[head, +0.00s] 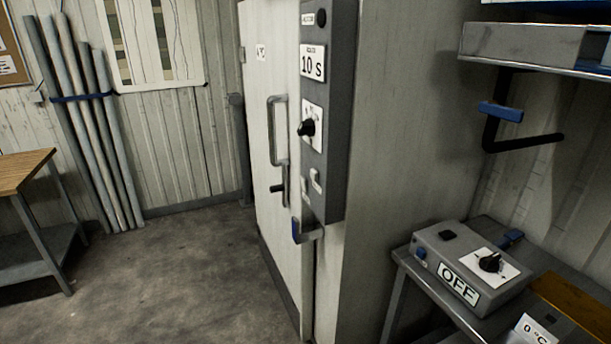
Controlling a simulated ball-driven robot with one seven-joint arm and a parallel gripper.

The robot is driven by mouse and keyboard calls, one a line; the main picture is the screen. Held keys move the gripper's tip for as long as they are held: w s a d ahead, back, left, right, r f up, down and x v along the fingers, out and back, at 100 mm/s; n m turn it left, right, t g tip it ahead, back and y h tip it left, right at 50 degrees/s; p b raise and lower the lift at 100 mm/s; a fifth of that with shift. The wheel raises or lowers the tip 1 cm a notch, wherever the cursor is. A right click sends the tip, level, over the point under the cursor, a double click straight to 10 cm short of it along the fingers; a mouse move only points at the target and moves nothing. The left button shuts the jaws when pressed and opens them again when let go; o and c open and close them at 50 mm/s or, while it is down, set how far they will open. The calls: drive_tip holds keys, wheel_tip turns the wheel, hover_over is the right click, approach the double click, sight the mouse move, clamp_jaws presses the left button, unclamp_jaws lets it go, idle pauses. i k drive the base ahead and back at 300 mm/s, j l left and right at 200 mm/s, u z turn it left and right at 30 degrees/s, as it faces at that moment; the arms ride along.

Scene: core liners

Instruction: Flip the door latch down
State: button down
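A tall pale cabinet door (262,85) stands in the middle of the head view and looks shut. A long grey pull handle (271,130) is on it. Just below the handle is a small dark lever (278,188), its short arm pointing left. Lower right of it, a metal arm with a blue end (297,231) sticks out below the grey control panel (330,190), its blue end upright. I cannot tell for sure which of these two is the door latch. My gripper is not in view.
The panel carries a "10 S" label (313,65) and a black knob (307,128). At right, a grey box marked OFF (468,265) sits on a metal bench. A black bent bar with a blue grip (500,112) hangs below a shelf. Floor (170,275) left of the door is clear.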

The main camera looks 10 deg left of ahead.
sight(281, 187)
drive_tip(key=i+j+u, duration=0.25)
drive_tip(key=i+j, duration=1.1)
drive_tip(key=j, duration=0.25)
drive_tip(key=i+j+u, duration=0.25)
drive_tip(key=i+j, duration=1.1)
drive_tip(key=i, duration=0.15)
